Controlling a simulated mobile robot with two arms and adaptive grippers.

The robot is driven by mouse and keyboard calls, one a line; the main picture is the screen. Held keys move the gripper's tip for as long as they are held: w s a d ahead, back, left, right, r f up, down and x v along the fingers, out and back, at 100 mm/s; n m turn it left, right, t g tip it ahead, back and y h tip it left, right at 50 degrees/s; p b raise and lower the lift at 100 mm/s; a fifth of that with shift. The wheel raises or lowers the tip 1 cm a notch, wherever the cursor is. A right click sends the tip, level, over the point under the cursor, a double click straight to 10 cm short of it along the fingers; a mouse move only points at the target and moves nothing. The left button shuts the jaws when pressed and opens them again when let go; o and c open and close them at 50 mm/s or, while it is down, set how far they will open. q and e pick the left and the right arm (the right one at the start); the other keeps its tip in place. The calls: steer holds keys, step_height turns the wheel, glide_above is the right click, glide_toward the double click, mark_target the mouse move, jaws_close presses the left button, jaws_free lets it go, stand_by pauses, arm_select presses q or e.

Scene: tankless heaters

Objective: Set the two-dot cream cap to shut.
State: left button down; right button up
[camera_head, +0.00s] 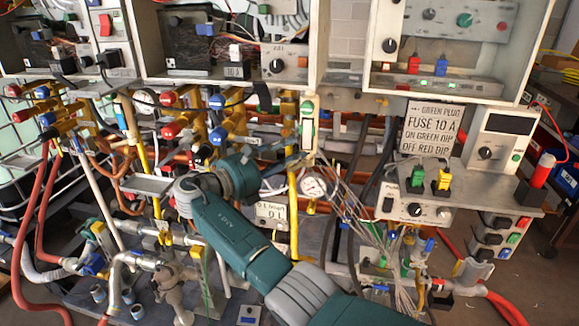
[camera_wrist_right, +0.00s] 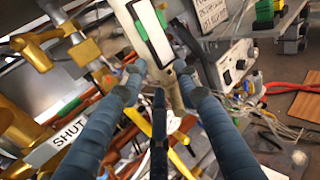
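A cream, upright piece with a green insert (camera_head: 309,122) stands in the middle of the head view, by a yellow pipe. In the right wrist view a cream piece (camera_wrist_right: 152,32) shows at the top centre, just beyond my fingertips. I take it for the cap, but I cannot make out two dots. My right gripper (camera_head: 291,163) is just below and left of it, mostly behind my teal arm. In the wrist view its fingers (camera_wrist_right: 160,75) are apart around the lower end of the cream piece; contact is unclear. A tilted SHUT label (camera_wrist_right: 68,132) shows at the left. My left gripper is out of view.
Yellow and red-handled valves (camera_head: 180,124) crowd the left of the cream piece. A pressure gauge (camera_head: 313,187) and loose wires hang below it. A fuse sign (camera_head: 429,128) and a switch box (camera_head: 413,206) stand to the right. Cabinets (camera_head: 440,80) overhang above.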

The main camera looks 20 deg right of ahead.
mark_target(302, 129)
step_height(302, 129, up, 6)
steer(key=shift+f, duration=0.15)
steer(key=shift+a, duration=0.1)
stand_by(0.5)
